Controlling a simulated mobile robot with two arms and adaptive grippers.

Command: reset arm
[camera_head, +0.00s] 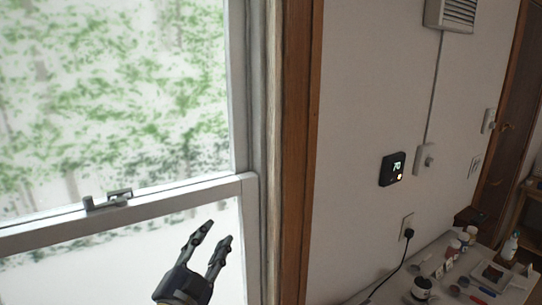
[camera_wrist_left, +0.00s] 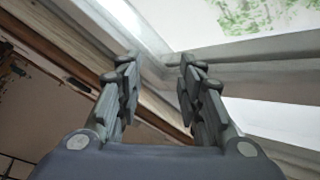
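My left gripper (camera_head: 218,232) is raised in front of the lower window pane in the head view, near the window's right frame. Its two fingers are apart with nothing between them. In the left wrist view the same gripper (camera_wrist_left: 157,70) shows both fingers spread and empty, with the window frame (camera_wrist_left: 250,65) behind them. Whether the fingertips touch the window cannot be told, but no contact shows. My right gripper is in neither view.
The window (camera_head: 120,205) has a latch (camera_head: 108,199) on its middle rail. Wooden trim (camera_head: 297,150) borders it. A thermostat (camera_head: 393,169) and an outlet with a plug (camera_head: 407,228) are on the wall. A cluttered table (camera_head: 392,291) stands at lower right.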

